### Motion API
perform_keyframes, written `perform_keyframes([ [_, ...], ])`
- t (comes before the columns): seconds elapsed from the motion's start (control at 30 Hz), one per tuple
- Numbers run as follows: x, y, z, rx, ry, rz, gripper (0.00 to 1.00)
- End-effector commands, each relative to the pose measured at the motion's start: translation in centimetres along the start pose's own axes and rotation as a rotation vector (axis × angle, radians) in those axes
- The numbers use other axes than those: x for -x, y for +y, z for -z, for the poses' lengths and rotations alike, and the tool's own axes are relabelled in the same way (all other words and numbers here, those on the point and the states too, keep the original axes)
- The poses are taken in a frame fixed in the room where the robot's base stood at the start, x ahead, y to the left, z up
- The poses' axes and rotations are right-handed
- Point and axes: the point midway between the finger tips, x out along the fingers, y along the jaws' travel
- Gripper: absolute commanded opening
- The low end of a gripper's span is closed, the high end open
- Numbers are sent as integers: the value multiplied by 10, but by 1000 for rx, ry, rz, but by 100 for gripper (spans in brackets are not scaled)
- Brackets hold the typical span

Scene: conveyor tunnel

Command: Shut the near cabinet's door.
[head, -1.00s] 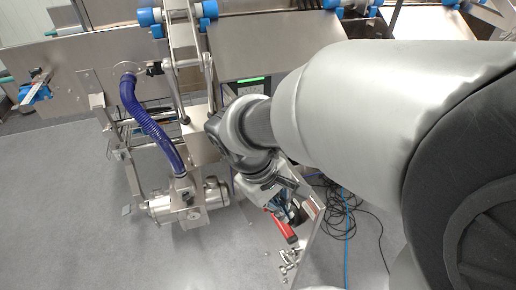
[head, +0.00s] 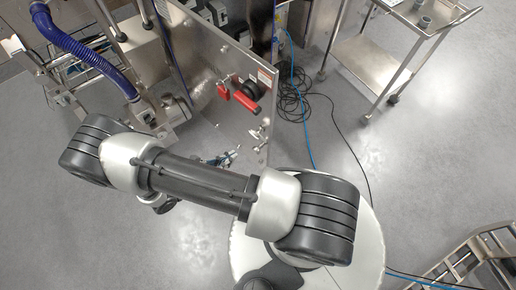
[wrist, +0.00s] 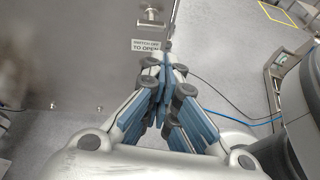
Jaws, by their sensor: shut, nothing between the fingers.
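The near cabinet's door (head: 205,65) is a steel panel that stands open, swung out from the cabinet, in the upper middle of the head view. It carries a red handle (head: 246,101) on a black knob and a metal latch (head: 259,130) near its free edge. My gripper (head: 232,153) is shut and empty, low beside the door's free end. In the wrist view my gripper's blue-padded fingers (wrist: 164,62) are together, close to the door panel (wrist: 60,65) and its "switch off to open" label (wrist: 147,46). I cannot tell whether they touch it.
Black cables (head: 292,100) and a blue hose lie on the floor right of the door. A steel trolley (head: 370,65) stands at the upper right and metal steps (head: 475,260) at the lower right. Conveyor machinery with a purple hose (head: 80,48) fills the upper left.

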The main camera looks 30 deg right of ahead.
Motion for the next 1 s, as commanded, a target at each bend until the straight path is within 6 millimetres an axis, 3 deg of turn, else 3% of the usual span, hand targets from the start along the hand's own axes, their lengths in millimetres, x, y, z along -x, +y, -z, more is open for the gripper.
perform_keyframes([
  [0.13,-13,-11,21,77,-43,-59,0],
  [0.37,-29,-13,26,98,-55,-74,0],
  [0.8,-118,-8,23,96,-53,-67,0],
  [1.0,-144,-4,12,95,-52,-70,0],
])
